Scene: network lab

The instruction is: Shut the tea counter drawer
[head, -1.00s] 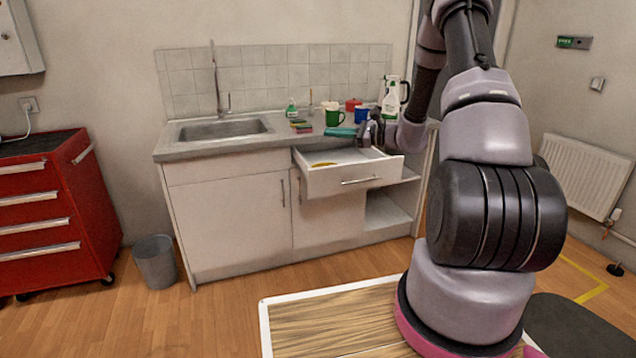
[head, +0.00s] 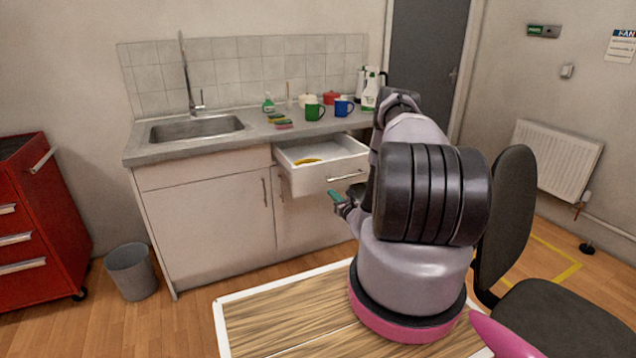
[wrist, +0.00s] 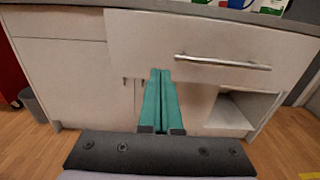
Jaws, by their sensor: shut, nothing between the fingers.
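The tea counter drawer (head: 325,172) is pulled out from under the counter, with a yellow item (head: 307,161) lying inside. Its front with a bar handle (head: 347,175) faces me, and it fills the upper part of the wrist view (wrist: 150,45). My gripper (head: 334,194) has teal fingers and is low in front of the drawer front. In the wrist view, its shut, empty fingers (wrist: 161,74) point at the lower part of the drawer front, left of the handle. I cannot tell whether the fingertips touch it.
The counter (head: 200,148) holds a sink, a green mug (head: 314,111), a blue mug (head: 343,107) and a spray bottle (head: 370,92). An open shelf (wrist: 242,108) lies below right of the drawer. A bin (head: 131,270), red cabinet (head: 40,215) and black chair (head: 560,318) stand around.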

